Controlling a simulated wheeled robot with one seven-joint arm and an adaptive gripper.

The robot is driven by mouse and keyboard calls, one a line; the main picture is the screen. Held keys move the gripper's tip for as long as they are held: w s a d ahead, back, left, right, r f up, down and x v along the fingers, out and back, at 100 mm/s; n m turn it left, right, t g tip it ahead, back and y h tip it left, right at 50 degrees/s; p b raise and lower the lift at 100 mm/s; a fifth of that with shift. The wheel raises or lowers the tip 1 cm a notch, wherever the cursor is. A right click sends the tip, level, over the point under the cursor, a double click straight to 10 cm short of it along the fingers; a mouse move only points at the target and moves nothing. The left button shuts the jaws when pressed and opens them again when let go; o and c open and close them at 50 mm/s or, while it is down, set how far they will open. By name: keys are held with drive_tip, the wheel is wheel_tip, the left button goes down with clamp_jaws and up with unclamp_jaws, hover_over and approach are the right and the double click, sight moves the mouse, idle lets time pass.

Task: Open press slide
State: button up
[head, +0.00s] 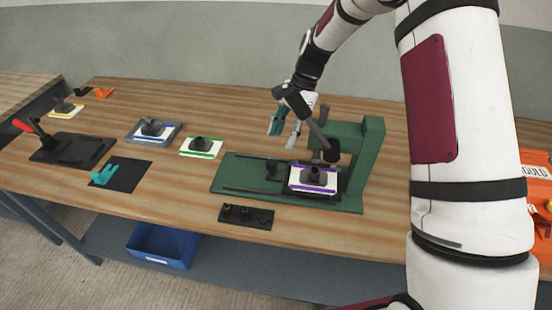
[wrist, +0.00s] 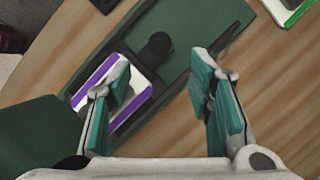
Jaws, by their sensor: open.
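The green press (head: 375,150) stands on the right part of the bench, its upright frame and black plunger at the right end of a long green base (head: 235,170). A dark slide with a black knob (head: 275,170) lies on the base; the knob also shows in the wrist view (wrist: 158,45). A white mould with purple stripes (head: 313,180) sits beside the knob under the plunger, partly behind a finger in the wrist view (wrist: 88,88). My gripper (head: 284,127) is open and empty above the press; in the wrist view its teal-padded fingers (wrist: 163,95) are wide apart, touching nothing visible.
A green-striped mould (head: 201,148) and a blue-rimmed mould (head: 152,131) lie left of the press. A black block (head: 246,216) lies in front. A dark fixture with a red-tipped lever (head: 75,150) is far left. Orange items (head: 535,205) are at right.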

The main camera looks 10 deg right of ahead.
sight(273, 163)
drive_tip(key=p+x, duration=0.1)
drive_tip(key=x, duration=0.8)
drive_tip(key=shift+f+p, duration=0.15)
drive_tip(key=shift+p, duration=0.15)
